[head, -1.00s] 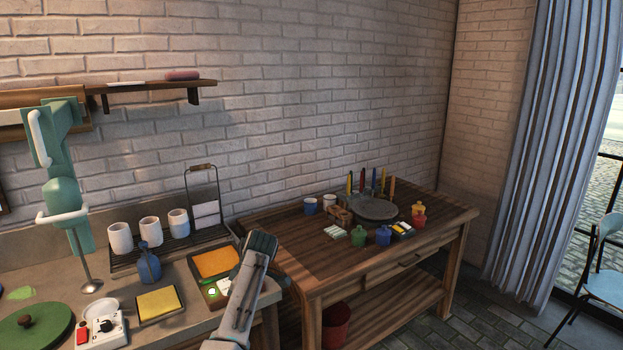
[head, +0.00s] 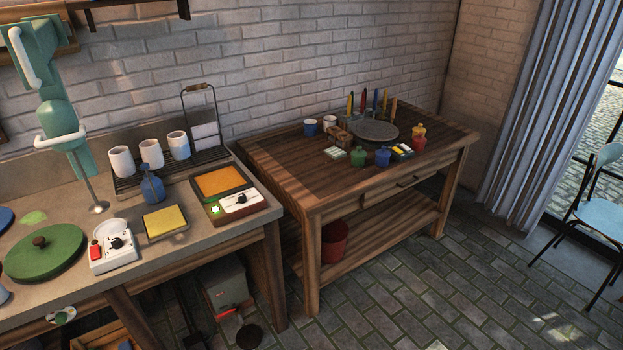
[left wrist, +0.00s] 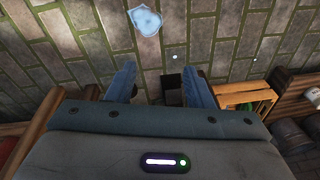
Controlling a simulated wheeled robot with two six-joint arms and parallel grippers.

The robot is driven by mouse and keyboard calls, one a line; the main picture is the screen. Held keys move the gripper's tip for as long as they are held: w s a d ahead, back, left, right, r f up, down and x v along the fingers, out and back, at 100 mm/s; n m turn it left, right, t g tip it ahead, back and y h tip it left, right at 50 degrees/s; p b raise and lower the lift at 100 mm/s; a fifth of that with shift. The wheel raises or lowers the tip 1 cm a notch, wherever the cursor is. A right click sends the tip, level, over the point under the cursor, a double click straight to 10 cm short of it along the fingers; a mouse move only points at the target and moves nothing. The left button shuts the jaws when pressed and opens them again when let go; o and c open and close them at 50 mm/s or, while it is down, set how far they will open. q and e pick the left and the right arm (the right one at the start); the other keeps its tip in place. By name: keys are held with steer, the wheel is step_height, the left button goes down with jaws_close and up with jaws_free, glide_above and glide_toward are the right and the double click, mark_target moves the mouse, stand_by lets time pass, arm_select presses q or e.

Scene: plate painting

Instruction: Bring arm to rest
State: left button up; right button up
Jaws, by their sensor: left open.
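My left gripper (left wrist: 158,76) shows in the left wrist view. Its two blue-grey fingers are spread apart with nothing between them, over the brick floor (left wrist: 65,45). Neither of my grippers shows in the head view. My right gripper is in no view.
The grey worktop (head: 197,232) at left holds several cups, a blue bottle (head: 152,188), a green disc (head: 45,255) and a yellow sponge-like pad (head: 165,220). A wooden table (head: 290,180) with paint pots stands right of it. A wooden crate (left wrist: 246,97) shows right of my gripper.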

arm_select(q)
steer(key=s+a+f+m, duration=0.1)
steer(key=s+a+f, duration=0.1)
steer(key=s, duration=1)
steer(key=s+a+f+m, duration=0.2)
steer(key=s+f, duration=0.3)
steer(key=s, duration=0.8)
steer(key=s+a+f+m, duration=0.2)
steer(key=s+f, duration=0.2)
steer(key=s, duration=0.8)
steer(key=shift+s+a+f+h, duration=0.2)
steer(key=shift+s+a+h, duration=0.1)
steer(key=shift+s, duration=0.05)
